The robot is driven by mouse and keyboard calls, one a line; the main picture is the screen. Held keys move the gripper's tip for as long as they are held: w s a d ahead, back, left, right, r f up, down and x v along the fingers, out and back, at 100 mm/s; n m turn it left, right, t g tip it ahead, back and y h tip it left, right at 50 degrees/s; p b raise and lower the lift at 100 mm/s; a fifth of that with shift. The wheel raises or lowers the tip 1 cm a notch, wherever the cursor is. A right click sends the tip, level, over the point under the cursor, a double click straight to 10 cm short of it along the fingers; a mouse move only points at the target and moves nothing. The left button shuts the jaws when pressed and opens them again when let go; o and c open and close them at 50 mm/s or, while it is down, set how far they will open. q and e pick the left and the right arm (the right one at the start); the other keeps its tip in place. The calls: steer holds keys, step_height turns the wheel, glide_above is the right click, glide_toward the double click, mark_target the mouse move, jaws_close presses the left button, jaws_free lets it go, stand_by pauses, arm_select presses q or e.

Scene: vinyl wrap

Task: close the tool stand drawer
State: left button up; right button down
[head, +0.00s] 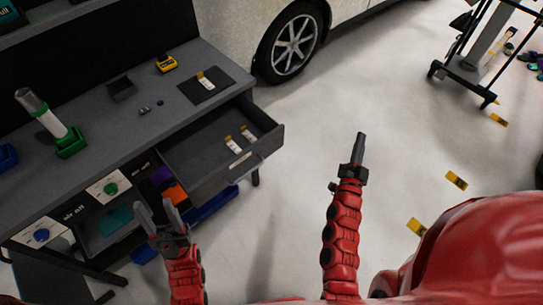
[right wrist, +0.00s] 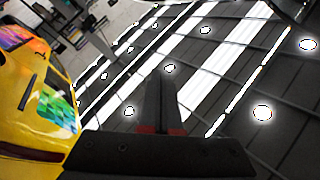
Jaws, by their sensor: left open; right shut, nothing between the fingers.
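The tool stand (head: 130,128) is a dark grey bench at the left of the head view. Its upper right drawer (head: 259,154) is pulled out and holds two small white and yellow items (head: 232,145). My left gripper (head: 160,212) is open and empty, in front of the stand, left of and nearer than the open drawer. My right gripper (head: 359,148) is shut and empty, pointing up over the floor to the right of the drawer and apart from it. The right wrist view shows its closed fingers (right wrist: 160,103) against the ceiling lights.
A green holder with a cylinder (head: 70,142) and a yellow item (head: 166,63) stand on the bench top. Lower compartments (head: 108,222) hold coloured items. A pale car (head: 240,30) stands behind, and a wheeled cart (head: 485,50) is at upper right. The floor between is mostly clear.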

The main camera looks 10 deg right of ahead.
step_height(320, 180, down, 9)
steer(key=w+m+g+y+b, duration=0.1)
steer(key=w+m+g+y, duration=0.1)
steer(key=g+y, duration=0.15)
steer(key=n+g+y+b, duration=0.2)
steer(key=n+g+y, duration=0.1)
steer(key=y, duration=1.1)
glide_toward(267, 149)
steer(key=p+x, duration=0.3)
steer(key=x, duration=0.3)
steer(key=shift+w+a+f+p, duration=0.15)
steer(key=shift+f+p, duration=0.05)
steer(key=shift+p, duration=0.15)
